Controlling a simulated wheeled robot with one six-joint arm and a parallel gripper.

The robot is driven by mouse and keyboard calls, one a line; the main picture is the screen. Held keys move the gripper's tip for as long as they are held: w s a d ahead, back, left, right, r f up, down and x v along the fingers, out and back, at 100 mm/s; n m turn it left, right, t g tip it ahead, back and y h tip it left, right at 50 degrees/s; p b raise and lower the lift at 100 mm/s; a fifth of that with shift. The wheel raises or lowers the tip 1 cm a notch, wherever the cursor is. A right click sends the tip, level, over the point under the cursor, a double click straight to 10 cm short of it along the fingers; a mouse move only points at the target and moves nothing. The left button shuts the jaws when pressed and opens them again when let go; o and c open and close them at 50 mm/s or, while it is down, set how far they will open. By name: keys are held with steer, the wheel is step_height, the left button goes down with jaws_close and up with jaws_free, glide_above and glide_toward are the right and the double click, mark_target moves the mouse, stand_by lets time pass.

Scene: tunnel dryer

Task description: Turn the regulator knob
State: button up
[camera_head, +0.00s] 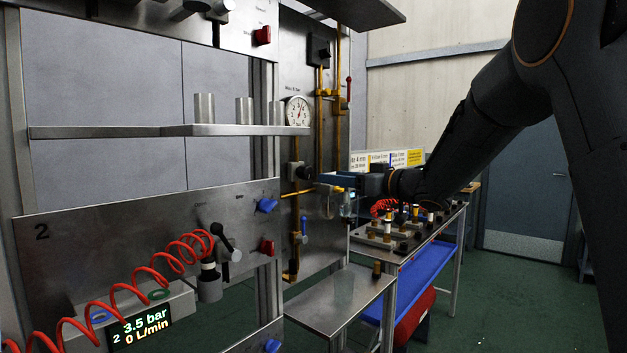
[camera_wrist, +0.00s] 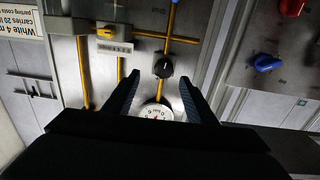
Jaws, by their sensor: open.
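The black regulator knob (camera_wrist: 164,66) sits on a yellow pipe in the wrist view, just beyond and between the fingertips. It shows in the head view (camera_head: 305,172) on the steel panel, below a round gauge (camera_head: 297,111). My gripper (camera_wrist: 160,80) is open and empty, its two dark fingers on either side of the knob's line. In the head view my gripper (camera_head: 326,180) reaches toward the panel from the right, close to the knob and apart from it. The gauge dial (camera_wrist: 157,113) shows between the fingers in the wrist view, partly covered by my gripper body.
Yellow pipes (camera_head: 321,130) run along the panel near my gripper. A yellow part with a white block (camera_wrist: 114,37) and a blue knob (camera_wrist: 267,63) flank the knob. A bench (camera_head: 420,240) with small fittings stands below my arm. A steel shelf (camera_head: 335,300) juts out below.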

mark_target(309, 173)
steer(key=shift+g, duration=0.3)
steer(key=x, duration=0.2)
steer(key=p+x, duration=0.1)
steer(key=x, duration=0.2)
steer(key=p+x, duration=0.1)
steer(key=x, duration=0.2)
steer(key=shift+s+a+r, duration=0.2)
steer(key=shift+s+r, duration=0.05)
steer(key=shift+c, duration=0.2)
steer(key=c, duration=1)
